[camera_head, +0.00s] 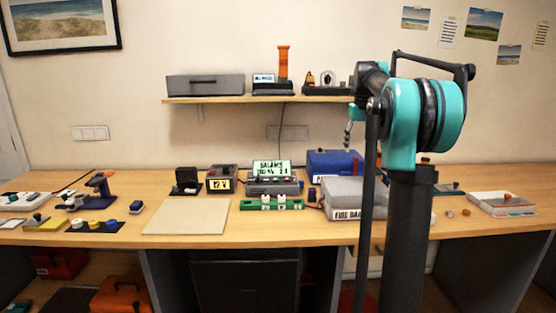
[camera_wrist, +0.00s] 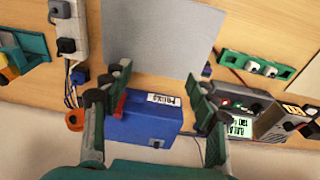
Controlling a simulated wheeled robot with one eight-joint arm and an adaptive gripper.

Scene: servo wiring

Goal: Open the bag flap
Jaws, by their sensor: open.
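A grey fire bag (camera_head: 345,190) lies on the bench right of centre, with a white label on its front edge. My arm hides its right part. In the wrist view a flat grey panel of the bag (camera_wrist: 155,40) fills the top middle; I cannot tell where its flap edge lies. My gripper (camera_wrist: 155,85) is open and empty, its two fingers wide apart. The fingertips lie near the panel's lower edge in the wrist view; contact cannot be told. In the head view the fingers are not clearly visible.
A blue box (camera_wrist: 140,122) lies between the fingers in the wrist view, behind the bag in the head view (camera_head: 333,162). A green terminal strip (camera_head: 272,204) and a lit display unit (camera_head: 271,178) stand left of the bag. A bare beige mat (camera_head: 187,217) lies further left.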

